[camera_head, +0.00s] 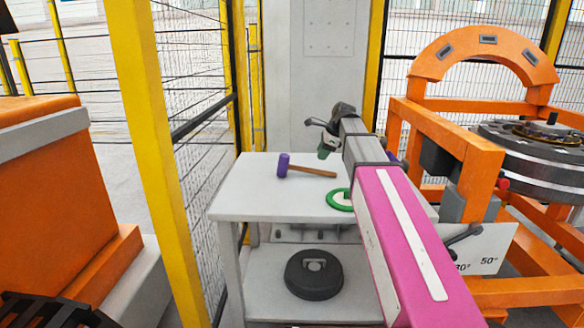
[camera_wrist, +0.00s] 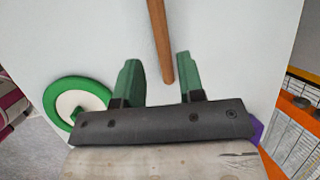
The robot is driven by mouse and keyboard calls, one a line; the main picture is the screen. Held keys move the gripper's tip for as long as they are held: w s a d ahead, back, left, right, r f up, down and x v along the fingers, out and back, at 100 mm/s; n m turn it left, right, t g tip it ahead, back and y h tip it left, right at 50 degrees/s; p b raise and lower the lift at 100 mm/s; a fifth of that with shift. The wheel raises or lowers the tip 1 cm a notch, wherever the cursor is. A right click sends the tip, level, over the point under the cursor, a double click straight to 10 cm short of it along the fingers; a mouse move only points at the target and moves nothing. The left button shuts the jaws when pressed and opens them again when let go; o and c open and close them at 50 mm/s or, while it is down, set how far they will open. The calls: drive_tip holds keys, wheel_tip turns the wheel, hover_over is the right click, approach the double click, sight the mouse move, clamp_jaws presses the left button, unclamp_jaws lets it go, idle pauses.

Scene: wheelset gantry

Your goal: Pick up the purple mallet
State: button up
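The purple mallet (camera_head: 283,165) lies on the white table (camera_head: 240,200), its purple head to the left and its brown wooden handle pointing right. In the wrist view the handle (camera_wrist: 160,38) comes down from the top edge, and its end shows between the two green fingers; the mallet's head is out of that view. My gripper (camera_head: 324,151) is over the table, above and beside the handle in the head view. In the wrist view my gripper (camera_wrist: 158,64) is open, with a clear gap on each side of the handle. I see no contact.
A green and white disc (camera_head: 340,200) lies on the table, right of the mallet. A small purple thing (camera_wrist: 256,130) is partly hidden at the wrist view's lower right. A dark round weight (camera_head: 313,276) sits on the lower shelf. An orange frame (camera_head: 470,150) stands right.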

sight(313, 170)
drive_tip(key=x, duration=0.9)
drive_tip(key=shift+f, duration=0.1)
clamp_jaws()
